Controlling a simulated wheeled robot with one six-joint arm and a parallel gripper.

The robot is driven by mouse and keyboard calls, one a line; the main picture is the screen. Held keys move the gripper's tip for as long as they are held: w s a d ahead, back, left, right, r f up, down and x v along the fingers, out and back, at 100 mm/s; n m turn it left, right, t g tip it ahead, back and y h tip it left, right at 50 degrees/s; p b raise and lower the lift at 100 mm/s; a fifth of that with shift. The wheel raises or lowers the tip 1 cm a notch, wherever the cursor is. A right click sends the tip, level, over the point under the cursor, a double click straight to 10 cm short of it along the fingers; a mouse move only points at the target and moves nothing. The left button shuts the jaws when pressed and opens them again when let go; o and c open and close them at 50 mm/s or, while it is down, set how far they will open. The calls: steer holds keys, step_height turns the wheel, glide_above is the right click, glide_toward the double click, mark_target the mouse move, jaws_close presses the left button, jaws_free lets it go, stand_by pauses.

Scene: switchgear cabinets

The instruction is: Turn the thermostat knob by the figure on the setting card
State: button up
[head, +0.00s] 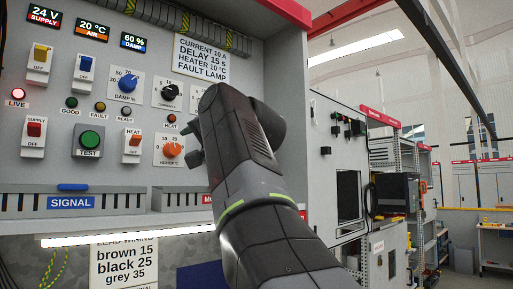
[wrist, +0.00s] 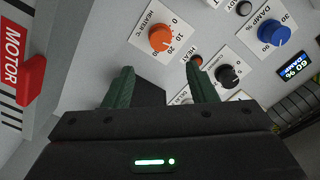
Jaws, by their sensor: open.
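The thermostat knob is the orange HEATER °C dial (head: 173,150) on the cabinet panel; it shows whole in the wrist view (wrist: 161,38). Its scale reads 0, 10, 20 there; I cannot clearly read its pointer. The setting card (head: 201,58) at the upper right of the panel reads CURRENT 10 A, DELAY 15 s, HEATER 10 °C, FAULT LAMP. My gripper (wrist: 160,76) is open and empty, its green fingers pointing toward the panel, apart from the orange knob. In the head view my gripper (head: 192,147) is just right of the knob, partly hidden by my arm.
A black knob (head: 171,92) and a blue DAMP % knob (head: 127,84) sit above. A slotted rail (head: 100,199) runs below. A red part (wrist: 32,78) beside the MOTOR label shows left in the wrist view.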

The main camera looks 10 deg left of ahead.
mark_target(176, 148)
steer(key=p+x, duration=0.2)
steer(key=x, duration=0.8)
steer(key=shift+w+a+p, duration=0.2)
steer(key=shift+a+p, duration=0.05)
steer(key=shift+p, duration=0.15)
steer(key=c, duration=1)
